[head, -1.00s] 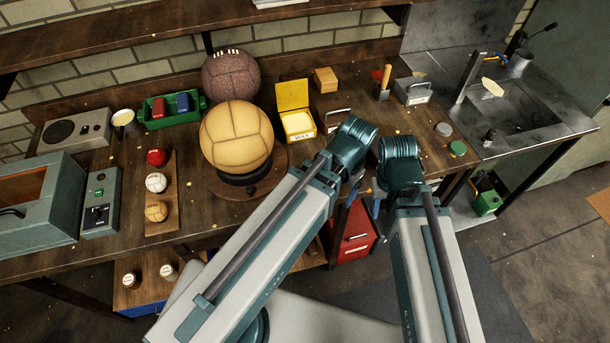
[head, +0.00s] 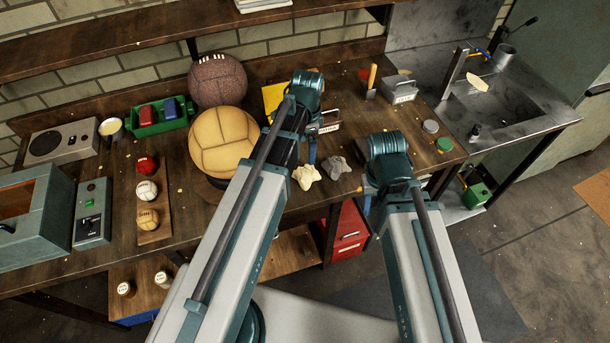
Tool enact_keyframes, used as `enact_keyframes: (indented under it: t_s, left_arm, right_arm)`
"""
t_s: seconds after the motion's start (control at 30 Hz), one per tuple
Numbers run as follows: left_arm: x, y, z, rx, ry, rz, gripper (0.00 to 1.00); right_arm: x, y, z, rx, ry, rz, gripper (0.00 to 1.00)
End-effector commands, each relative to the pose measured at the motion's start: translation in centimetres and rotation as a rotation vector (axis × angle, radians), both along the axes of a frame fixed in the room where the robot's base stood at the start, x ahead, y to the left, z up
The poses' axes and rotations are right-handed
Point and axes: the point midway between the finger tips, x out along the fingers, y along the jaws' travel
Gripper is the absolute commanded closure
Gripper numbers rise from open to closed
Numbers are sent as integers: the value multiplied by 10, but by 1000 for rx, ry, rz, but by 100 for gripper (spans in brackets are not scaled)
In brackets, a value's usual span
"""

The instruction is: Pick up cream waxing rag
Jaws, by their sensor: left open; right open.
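The cream waxing rag (head: 306,177) lies crumpled on the wooden workbench, near its front edge, in the head view. A grey rag (head: 337,167) lies just to its right. My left gripper (head: 311,154) points down just behind the cream rag in the picture; it is open and seems apart from the rag. Its fingers are small and partly hidden by my arm. My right gripper (head: 365,200) is open and empty near the bench's front edge, right of both rags.
A tan ball (head: 222,140) on a stand is left of the rags, with a brown ball (head: 217,80) behind it. A yellow tin (head: 272,97) is partly hidden behind my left arm.

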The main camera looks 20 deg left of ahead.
Motion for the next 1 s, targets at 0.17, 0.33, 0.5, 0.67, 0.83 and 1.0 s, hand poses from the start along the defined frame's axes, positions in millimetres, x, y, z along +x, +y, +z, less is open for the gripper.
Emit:
enact_keyframes:
  t_s: [0.17, 0.33, 0.5, 0.67, 0.83, 1.0]
  left_arm:
    - [0, 0, -32, 0, 0, 0, 0]
    - [0, 0, -56, 0, 0, 1, 0]
    - [-1, 0, -71, 0, 0, 1, 0]
    - [-1, 0, -71, 0, 0, 1, 0]
    - [-2, 1, -76, 0, 0, 1, 0]
    - [-5, 3, -93, 0, 0, 1, 0]
  right_arm:
    - [0, 0, -32, 0, 0, -1, 55]
    - [0, 0, -56, 0, 0, -2, 55]
    - [0, 0, -71, 0, 0, -2, 55]
    - [0, 0, -71, 0, 0, -2, 55]
    - [0, 0, -76, 0, 0, -2, 55]
    - [0, 0, -93, 0, 0, -2, 55]
